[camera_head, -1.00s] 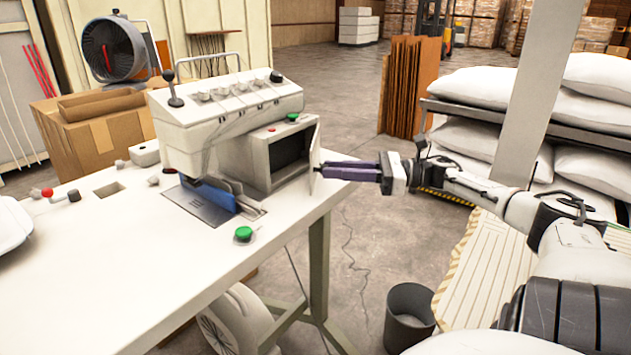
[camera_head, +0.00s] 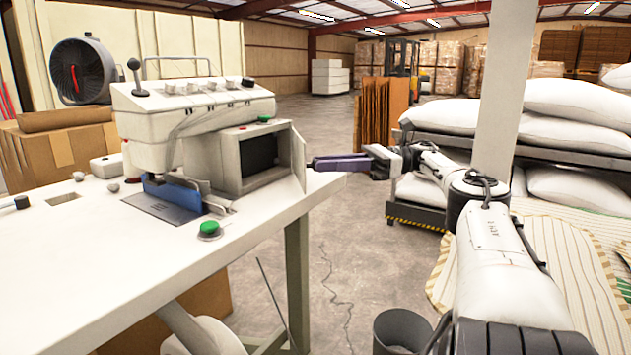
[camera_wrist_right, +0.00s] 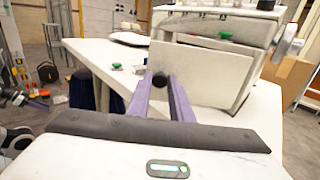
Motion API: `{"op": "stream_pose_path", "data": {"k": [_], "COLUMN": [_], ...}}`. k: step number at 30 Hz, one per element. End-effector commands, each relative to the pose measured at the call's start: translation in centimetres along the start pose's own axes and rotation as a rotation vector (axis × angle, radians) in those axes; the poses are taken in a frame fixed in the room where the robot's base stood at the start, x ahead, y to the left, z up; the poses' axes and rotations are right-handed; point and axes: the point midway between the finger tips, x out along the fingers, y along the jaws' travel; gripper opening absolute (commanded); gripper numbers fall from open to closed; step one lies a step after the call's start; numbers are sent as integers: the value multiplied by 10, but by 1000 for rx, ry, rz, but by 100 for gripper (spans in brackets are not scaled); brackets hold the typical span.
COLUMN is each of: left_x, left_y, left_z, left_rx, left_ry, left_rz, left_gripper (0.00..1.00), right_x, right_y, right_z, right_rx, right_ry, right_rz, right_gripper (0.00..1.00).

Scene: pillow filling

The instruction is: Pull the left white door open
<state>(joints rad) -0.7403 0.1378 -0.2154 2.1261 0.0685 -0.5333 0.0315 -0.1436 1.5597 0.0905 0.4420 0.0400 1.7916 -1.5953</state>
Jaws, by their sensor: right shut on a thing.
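The white door (camera_head: 299,160) of the small white cabinet stands open on the cabinet's right side, nearly edge-on in the head view. The cabinet's dark inside shows behind a pale frame. My right gripper (camera_head: 312,163) has its purple fingers at the door's outer side. In the right wrist view, the fingers of the right gripper (camera_wrist_right: 161,84) are closed around a black knob (camera_wrist_right: 160,80) on the flat white door panel (camera_wrist_right: 205,88).
The cabinet is part of a white machine (camera_head: 195,110) on a white table (camera_head: 90,260). A green button (camera_head: 209,229) is on the tabletop. A dark bin (camera_head: 402,330) stands on the floor to the right. A rack of white pillows (camera_head: 570,105) is behind my right arm.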

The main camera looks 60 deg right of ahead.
Motion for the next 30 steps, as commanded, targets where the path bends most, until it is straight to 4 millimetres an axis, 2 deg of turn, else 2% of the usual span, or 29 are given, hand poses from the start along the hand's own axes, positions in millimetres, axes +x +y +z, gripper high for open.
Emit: {"op": "stream_pose_path", "data": {"k": [1,6,17,18,21,30], "left_x": [3,4,3,3,3,3], "left_y": [0,0,0,0,-1,-1], "left_z": [2,0,-1,-1,-1,-1], "left_rx": [-2,-5,-4,-3,-3,-2], "left_ry": [4,13,15,15,16,16], "left_rz": [1,4,3,3,3,3], "left_gripper": [31,31,31,31,31,31], "right_x": [-4,-8,-8,-8,-8,-8], "right_y": [-2,0,1,2,2,2], "right_z": [-5,-1,1,1,1,3], "right_rx": [-1,-5,-7,-7,-7,-8], "right_ry": [9,10,8,7,6,5], "right_rz": [-11,-9,-3,-3,-1,1], "right_gripper": [0,0,0,23,38,38]}}
